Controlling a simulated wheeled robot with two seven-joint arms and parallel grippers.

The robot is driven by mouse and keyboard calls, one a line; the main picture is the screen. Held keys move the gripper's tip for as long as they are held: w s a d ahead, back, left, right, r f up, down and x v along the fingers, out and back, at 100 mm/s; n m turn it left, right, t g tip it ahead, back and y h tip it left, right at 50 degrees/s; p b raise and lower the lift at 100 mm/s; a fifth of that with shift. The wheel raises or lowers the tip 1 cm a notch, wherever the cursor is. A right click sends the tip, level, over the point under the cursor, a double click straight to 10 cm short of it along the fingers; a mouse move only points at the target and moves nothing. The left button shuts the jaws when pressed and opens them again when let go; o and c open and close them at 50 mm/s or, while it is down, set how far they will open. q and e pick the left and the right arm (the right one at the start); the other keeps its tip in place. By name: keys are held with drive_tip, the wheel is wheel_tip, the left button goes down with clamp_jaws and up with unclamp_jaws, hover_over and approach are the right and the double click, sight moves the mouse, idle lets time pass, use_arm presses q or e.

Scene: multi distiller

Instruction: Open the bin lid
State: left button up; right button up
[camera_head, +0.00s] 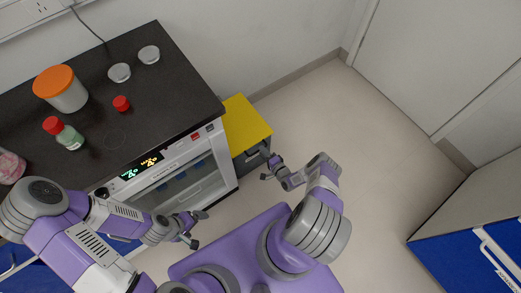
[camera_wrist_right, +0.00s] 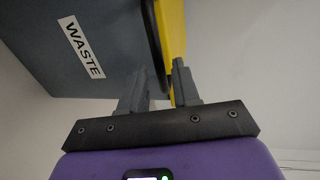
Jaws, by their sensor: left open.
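The bin (camera_head: 248,156) is a grey box with a yellow lid (camera_head: 246,122), standing at the right end of the dark counter. The lid appears closed in the head view. In the right wrist view, the grey bin wall (camera_wrist_right: 115,50) carries a "WASTE" label (camera_wrist_right: 83,46), and the yellow lid edge (camera_wrist_right: 172,35) shows near the fingers. My right gripper (camera_head: 268,169) is at the bin's front corner, and its fingers (camera_wrist_right: 160,88) are apart, close to the lid edge. Whether they touch it is unclear. My left gripper (camera_head: 199,228) is open and empty in front of the white glass-fronted appliance (camera_head: 180,182).
The dark counter (camera_head: 165,80) holds an orange-lidded tub (camera_head: 67,95), a red-capped bottle (camera_head: 70,137), a red cap (camera_head: 121,103) and two grey discs (camera_head: 119,72). A blue and white cabinet (camera_head: 470,235) stands at right. The floor (camera_head: 350,130) between is clear.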

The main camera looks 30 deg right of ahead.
drive_tip(key=shift+b+x, duration=0.3)
drive_tip(key=shift+x, duration=1.2)
clamp_jaws()
